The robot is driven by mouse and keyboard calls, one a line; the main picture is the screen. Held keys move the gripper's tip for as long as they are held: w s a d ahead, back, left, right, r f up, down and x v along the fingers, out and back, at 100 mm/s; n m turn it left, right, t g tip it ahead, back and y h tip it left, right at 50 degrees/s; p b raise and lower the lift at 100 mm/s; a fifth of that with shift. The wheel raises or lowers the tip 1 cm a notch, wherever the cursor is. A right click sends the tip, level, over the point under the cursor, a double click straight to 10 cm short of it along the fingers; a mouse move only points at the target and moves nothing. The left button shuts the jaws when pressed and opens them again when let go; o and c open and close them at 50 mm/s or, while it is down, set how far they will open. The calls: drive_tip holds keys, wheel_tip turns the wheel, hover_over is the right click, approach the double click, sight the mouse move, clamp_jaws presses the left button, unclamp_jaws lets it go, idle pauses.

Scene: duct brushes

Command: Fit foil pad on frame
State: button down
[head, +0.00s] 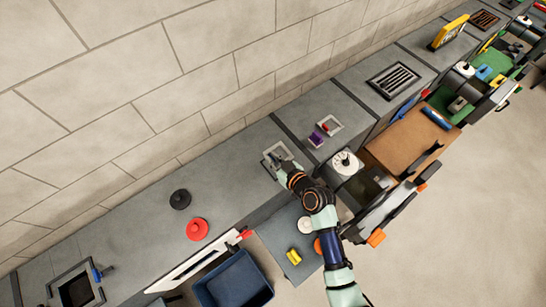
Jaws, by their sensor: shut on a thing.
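My gripper (281,162) is low over the grey counter, at a pale square frame (265,154) near the wall side. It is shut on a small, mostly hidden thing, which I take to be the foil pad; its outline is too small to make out. The gripper covers part of the frame, so I cannot tell whether the pad touches it or sits in it. A second small pale frame (336,124) lies to the right, with a purple block (317,138) beside it.
A black knob (180,199) and a red knob (197,229) stand on the counter to the left. A blue bin (233,280) is at the front. A white round-topped device (345,162) is close to the right of my arm. A dark vent grille (394,80) lies further right.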

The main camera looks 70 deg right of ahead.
sight(273, 172)
drive_tip(key=shift+f, duration=0.2)
idle(0.3)
drive_tip(key=shift+f+b, duration=0.15)
drive_tip(key=shift+b, duration=0.15)
drive_tip(key=shift+f+b, duration=2.85)
drive_tip(key=c, duration=1.2)
unclamp_jaws()
drive_tip(key=shift+o, duration=0.2)
